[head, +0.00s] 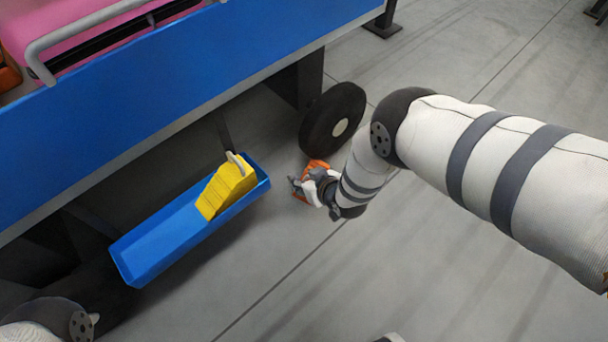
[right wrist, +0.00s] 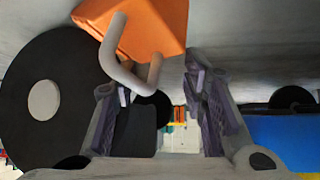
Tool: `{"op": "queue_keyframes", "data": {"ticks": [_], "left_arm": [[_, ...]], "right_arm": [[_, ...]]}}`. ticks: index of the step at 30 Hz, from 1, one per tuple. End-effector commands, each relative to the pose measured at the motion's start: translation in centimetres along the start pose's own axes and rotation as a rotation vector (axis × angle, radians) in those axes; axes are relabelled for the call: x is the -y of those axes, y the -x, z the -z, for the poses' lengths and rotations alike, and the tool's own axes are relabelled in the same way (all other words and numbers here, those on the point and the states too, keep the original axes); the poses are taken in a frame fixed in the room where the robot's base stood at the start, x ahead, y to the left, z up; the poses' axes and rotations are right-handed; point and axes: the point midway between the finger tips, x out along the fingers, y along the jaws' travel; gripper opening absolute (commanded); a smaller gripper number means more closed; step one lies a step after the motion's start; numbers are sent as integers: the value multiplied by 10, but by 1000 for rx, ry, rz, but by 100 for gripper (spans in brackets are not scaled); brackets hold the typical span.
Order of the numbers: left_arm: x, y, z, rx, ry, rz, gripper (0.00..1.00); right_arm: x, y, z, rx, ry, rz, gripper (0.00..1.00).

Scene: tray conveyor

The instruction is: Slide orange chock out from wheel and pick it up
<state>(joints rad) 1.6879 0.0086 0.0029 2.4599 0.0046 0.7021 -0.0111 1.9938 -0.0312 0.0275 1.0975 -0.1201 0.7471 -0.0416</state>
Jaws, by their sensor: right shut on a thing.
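The orange chock (head: 318,164) is on or just above the floor at the near side of the black wheel (head: 332,120). It also shows in the right wrist view (right wrist: 140,22), with its pale grey loop handle (right wrist: 122,72) reaching between the fingers. I cannot tell whether the chock touches the wheel. My right gripper (head: 304,186) is shut on the chock by its handle; its fingers also show in the right wrist view (right wrist: 158,100). In the head view it hides part of the chock. My left gripper is out of view; only part of my left arm shows.
A blue trough (head: 165,250) holding a yellow chock (head: 226,186) hangs left of my right gripper. The blue cart side (head: 200,60), with a pink suitcase (head: 80,25) above, runs across the upper left. The grey floor to the front is clear.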

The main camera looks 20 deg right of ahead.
Motion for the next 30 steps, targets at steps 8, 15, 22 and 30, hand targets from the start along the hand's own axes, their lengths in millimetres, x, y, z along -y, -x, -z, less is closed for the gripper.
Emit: {"op": "queue_keyframes", "data": {"ticks": [8,15,22,30], "left_arm": [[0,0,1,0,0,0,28],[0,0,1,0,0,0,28],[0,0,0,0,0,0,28],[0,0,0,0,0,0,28]], "right_arm": [[-4,5,-29,62,1,-6,50],[0,5,-28,60,-1,1,62],[2,4,-26,57,-2,3,62],[1,36,-22,55,-3,3,62]]}}
